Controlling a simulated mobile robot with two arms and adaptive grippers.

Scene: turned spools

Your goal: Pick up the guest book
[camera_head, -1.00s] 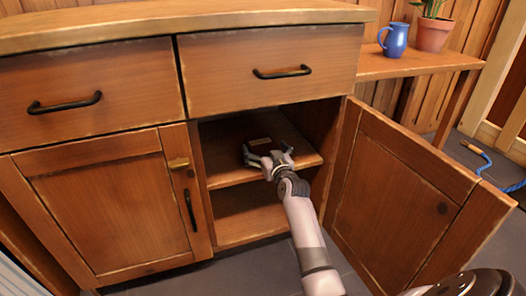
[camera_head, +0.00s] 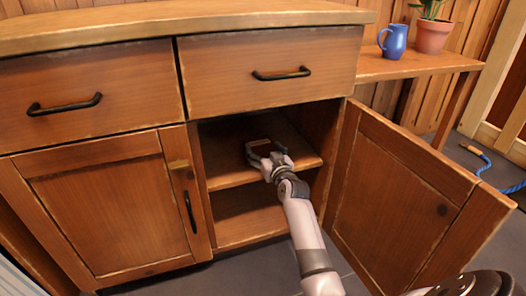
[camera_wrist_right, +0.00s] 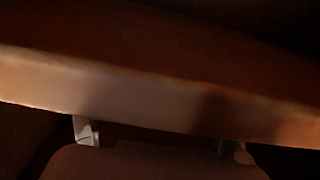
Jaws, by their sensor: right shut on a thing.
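The guest book (camera_head: 270,146) is a small dark brown shape on the upper shelf (camera_head: 228,177) inside the open cabinet. My right gripper (camera_head: 265,152) reaches in from the front, with its fingers on either side of the book, shut on it. The hand covers the book's near part. I cannot tell whether the book is clear of the shelf. In the right wrist view, two pale fingertips (camera_wrist_right: 160,140) flank a dim brown flat shape at the bottom. My left gripper is not in view.
The open cabinet door (camera_head: 400,205) stands close to the right of my arm. A closed door (camera_head: 105,210) is on the left and drawers (camera_head: 270,75) are above. A blue jug (camera_head: 393,41) and a potted plant (camera_head: 433,35) stand on a side shelf.

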